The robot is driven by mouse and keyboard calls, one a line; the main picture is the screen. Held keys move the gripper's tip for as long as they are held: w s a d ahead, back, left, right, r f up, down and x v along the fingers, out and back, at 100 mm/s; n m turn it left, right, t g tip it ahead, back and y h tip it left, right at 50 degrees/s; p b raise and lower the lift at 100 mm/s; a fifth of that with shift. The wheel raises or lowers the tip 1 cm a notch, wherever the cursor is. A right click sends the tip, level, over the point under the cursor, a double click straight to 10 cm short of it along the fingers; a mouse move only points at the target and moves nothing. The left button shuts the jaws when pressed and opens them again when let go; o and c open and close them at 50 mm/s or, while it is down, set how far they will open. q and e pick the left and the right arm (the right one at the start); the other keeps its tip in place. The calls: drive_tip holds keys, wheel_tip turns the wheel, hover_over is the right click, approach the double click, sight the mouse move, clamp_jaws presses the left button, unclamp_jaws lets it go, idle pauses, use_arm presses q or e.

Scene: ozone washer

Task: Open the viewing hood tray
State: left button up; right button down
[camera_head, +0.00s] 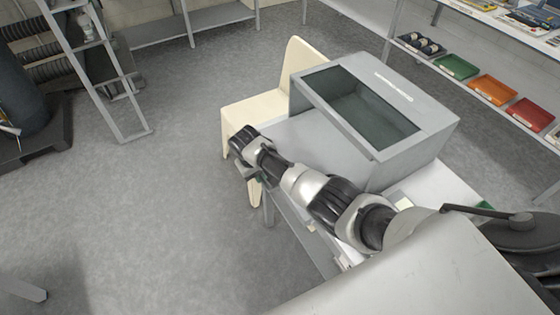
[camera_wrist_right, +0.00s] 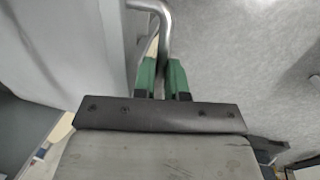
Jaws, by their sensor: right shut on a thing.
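The viewing hood (camera_head: 405,93) is a grey box with a dark slanted window, standing on a white table. A flat light-grey surface, which looks like the tray (camera_head: 300,138), extends from the hood's front toward the chair. My right gripper (camera_head: 255,174) is low at the outer end of this surface. In the right wrist view, the green fingers of my right gripper (camera_wrist_right: 162,80) are closed around a bent metal bar handle (camera_wrist_right: 160,14) beside a light-grey panel (camera_wrist_right: 85,45). My arm hides part of the tray's near side. My left gripper is out of view.
A cream chair (camera_head: 287,88) stands close behind the hood and the grey surface. Shelves at the right hold green, orange and red bins (camera_head: 493,90). A metal ladder (camera_head: 95,65) stands at the far left. Open grey floor lies left of the table.

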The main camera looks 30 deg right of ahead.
drive_tip(key=shift+s+a, duration=0.15)
drive_tip(key=shift+a, duration=1.65)
drive_tip(key=c, duration=1.2)
unclamp_jaws()
drive_tip(key=shift+o, duration=0.2)
drive_tip(key=shift+r, duration=0.1)
wheel_tip(320, 180, up, 10)
drive_tip(key=a, duration=0.2)
drive_tip(key=shift+r, duration=0.2)
